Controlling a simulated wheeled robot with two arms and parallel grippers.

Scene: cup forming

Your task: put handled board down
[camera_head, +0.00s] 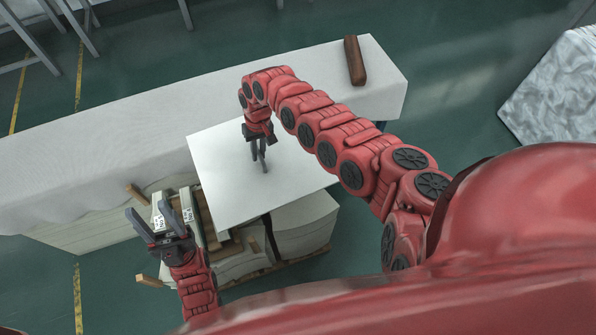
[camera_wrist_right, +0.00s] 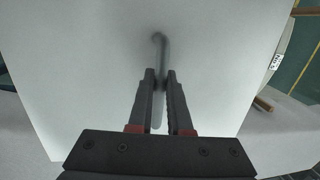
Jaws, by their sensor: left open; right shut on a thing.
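The handled board (camera_head: 222,170) is a flat white square panel in the middle of the head view. It overlaps the front edge of the white-covered table and the stack of sheets below it; I cannot tell whether it touches either. My right gripper (camera_head: 259,168) is at the board's upper middle, shut on its handle. In the right wrist view the board (camera_wrist_right: 90,60) fills most of the picture, and the fingers (camera_wrist_right: 160,75) are around a thin grey handle (camera_wrist_right: 158,42). My left gripper (camera_head: 150,217) is open and empty, to the left of the board.
A long table with a white cover (camera_head: 110,145) runs behind the board, with a brown block (camera_head: 355,60) at its right end. A stack of pale sheets (camera_head: 305,222) on wooden pallets sits below the board. A marbled grey slab (camera_head: 560,95) is at the far right.

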